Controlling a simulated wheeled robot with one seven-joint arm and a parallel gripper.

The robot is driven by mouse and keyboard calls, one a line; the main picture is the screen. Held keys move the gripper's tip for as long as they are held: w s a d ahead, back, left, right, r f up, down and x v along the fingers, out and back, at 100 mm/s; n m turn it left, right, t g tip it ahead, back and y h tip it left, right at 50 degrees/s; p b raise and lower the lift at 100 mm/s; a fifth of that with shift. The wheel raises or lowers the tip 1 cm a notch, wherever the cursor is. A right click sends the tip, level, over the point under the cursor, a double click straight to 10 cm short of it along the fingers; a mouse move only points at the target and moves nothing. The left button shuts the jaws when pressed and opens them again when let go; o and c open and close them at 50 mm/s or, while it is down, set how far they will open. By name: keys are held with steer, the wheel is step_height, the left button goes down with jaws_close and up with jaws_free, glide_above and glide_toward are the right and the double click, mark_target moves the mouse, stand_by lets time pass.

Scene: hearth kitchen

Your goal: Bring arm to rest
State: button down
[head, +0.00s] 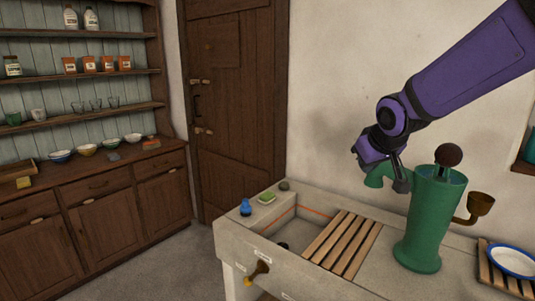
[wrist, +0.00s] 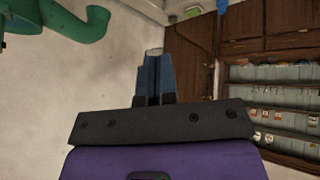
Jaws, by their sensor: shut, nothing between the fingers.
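I cannot tell whether the gripper touches the pump.
The stone sink (head: 235,245) holds a wooden slatted rack (head: 345,240). A blue bottle (head: 245,207) and a green sponge (head: 267,197) sit on its left rim.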

steer(key=s+d+r+m+g, duration=0.1)
steer(key=s+d, duration=0.3)
steer(key=s, duration=1)
steer(key=s+d+r+m+g, duration=0.1)
steer(key=s+d+r+m, duration=0.2)
steer(key=s, duration=1.2)
steer(key=shift+s+d+r, duration=0.15)
steer(key=shift+d+r, duration=0.05)
steer(key=shift+d, duration=0.15)
